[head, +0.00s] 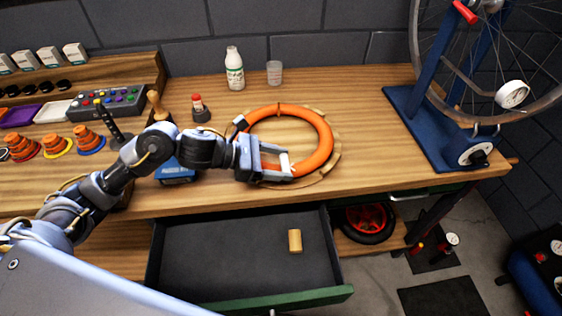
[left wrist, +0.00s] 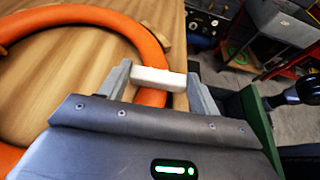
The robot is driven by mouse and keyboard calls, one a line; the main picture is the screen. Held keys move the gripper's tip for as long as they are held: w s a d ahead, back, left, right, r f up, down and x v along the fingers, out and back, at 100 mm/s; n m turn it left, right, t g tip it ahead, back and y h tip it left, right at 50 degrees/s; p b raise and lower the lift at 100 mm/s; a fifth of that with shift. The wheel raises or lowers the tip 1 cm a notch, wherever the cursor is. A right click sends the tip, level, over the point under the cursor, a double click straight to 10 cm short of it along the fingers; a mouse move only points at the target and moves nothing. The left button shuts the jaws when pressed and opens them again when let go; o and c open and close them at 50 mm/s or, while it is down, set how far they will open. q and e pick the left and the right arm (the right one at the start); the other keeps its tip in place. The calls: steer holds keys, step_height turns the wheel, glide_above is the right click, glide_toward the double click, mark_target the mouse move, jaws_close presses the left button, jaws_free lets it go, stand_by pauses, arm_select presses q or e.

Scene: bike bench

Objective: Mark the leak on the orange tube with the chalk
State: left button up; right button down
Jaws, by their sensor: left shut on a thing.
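The orange tube (head: 324,138) lies as a ring on a round wooden board (head: 337,155) on the bench. My left gripper (head: 286,165) is at the tube's near side, shut on the white chalk (head: 285,160). In the left wrist view the chalk (left wrist: 158,80) lies crosswise between the fingertips of my left gripper (left wrist: 160,82), in front of the orange tube (left wrist: 142,42). I cannot tell whether the chalk touches the tube. No leak or chalk mark can be made out. My right gripper is not in view.
A white bottle (head: 234,68) and a clear cup (head: 274,72) stand behind the tube. A blue wheel stand (head: 425,125) is at the right. The bench between tube and stand is clear.

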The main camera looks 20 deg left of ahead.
arm_select(q)
steer(key=shift+r+p, duration=1.7)
steer(key=shift+r, duration=1.8)
